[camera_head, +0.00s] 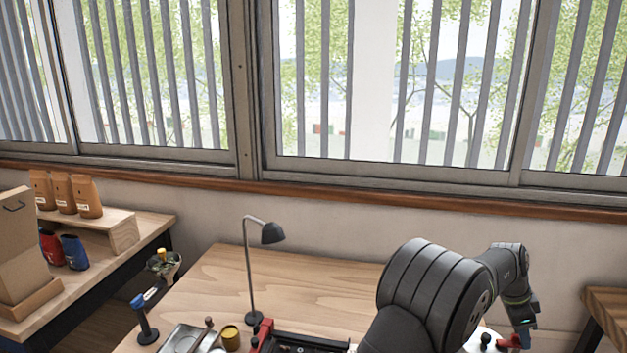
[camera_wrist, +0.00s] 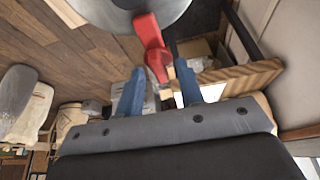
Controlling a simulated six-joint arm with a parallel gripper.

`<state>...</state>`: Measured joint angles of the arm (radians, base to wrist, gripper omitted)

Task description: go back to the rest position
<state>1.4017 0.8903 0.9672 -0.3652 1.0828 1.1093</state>
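My gripper (camera_wrist: 158,72) shows in the wrist view as two blue fingers standing apart, with a gap between them. A red handle-like part (camera_wrist: 150,35) on a grey round disc (camera_wrist: 120,12) reaches down toward the gap; its tip looks narrower than the gap, and I cannot tell whether it touches a finger. In the head view my arm stretches to the right, and its end (camera_head: 522,325) points down near a red piece (camera_head: 510,342) at the table's right end. The fingers are not clear there.
Brown bags (camera_head: 85,197) and a cardboard box (camera_head: 18,250) stand on the left bench. Bare tabletop shows behind my arm.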

